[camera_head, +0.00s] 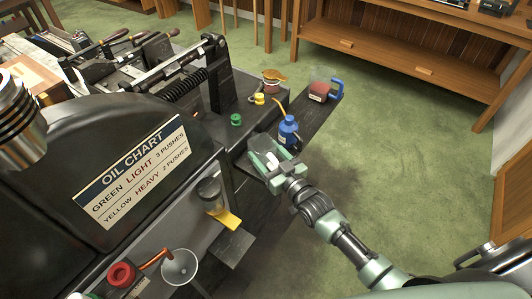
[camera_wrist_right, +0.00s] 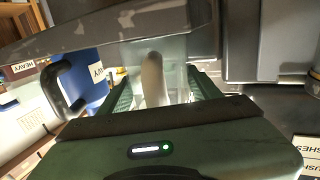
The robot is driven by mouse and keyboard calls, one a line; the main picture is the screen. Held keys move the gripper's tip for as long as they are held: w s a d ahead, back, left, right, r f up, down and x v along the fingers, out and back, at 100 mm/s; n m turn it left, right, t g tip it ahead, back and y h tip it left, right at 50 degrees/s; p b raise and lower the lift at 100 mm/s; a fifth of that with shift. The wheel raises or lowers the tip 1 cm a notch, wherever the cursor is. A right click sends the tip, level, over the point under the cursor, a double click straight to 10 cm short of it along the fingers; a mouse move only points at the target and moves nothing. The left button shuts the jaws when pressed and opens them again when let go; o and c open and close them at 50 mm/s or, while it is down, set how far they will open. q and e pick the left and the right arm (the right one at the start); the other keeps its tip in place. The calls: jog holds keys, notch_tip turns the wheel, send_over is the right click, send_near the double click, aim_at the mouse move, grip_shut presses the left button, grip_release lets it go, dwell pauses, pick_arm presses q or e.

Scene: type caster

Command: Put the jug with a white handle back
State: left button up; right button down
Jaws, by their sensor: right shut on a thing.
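My right gripper (camera_head: 265,153) is at the right end of the dark machine, just left of and below the blue bottle. It is shut on the jug with a white handle (camera_wrist_right: 154,78), which shows between the fingers in the wrist view as a clear, pale body with a curved white handle. In the head view only a white bit of the jug (camera_head: 272,159) shows; the gripper hides most of it. I cannot tell whether its base touches the machine. My left gripper is not in view.
The blue bottle (camera_head: 289,131) stands close by on a dark ledge, with a clear blue-handled jug (camera_head: 322,88) holding red liquid behind it. Green (camera_head: 236,120) and yellow (camera_head: 259,99) caps sit on the machine.

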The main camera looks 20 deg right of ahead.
jog(key=shift+c, duration=1.6)
grip_release()
jog(key=shift+f, duration=0.1)
